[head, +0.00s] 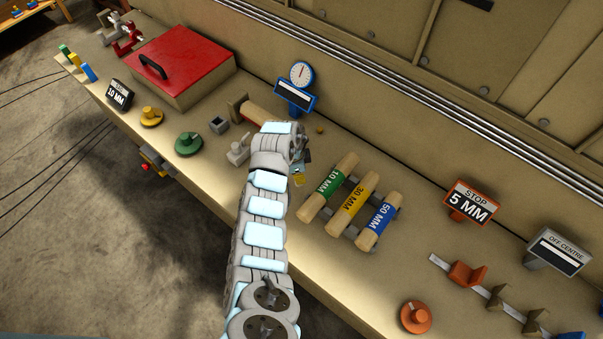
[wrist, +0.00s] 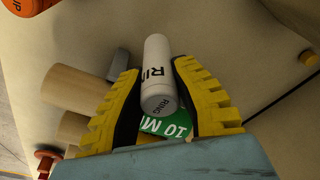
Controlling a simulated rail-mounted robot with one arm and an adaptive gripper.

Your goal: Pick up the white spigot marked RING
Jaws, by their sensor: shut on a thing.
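The white spigot (wrist: 158,75) is a short white cylinder with RING printed in black on its side and end. In the wrist view it lies between the two yellow ridged fingers of my gripper (wrist: 157,92), which is shut on it. In the head view my gripper (head: 300,172) is low over the bench, just left of the rack of wooden rolls, and my own arm hides most of it. I cannot make out the spigot in the head view. I cannot tell whether it touches the bench.
Wooden rolls marked 10 MM (head: 331,184), 30 MM (head: 354,205) and 50 MM (head: 379,221) lie on a grey rack. A blue dial gauge (head: 300,80) stands behind my gripper. A red box (head: 180,62) is at left.

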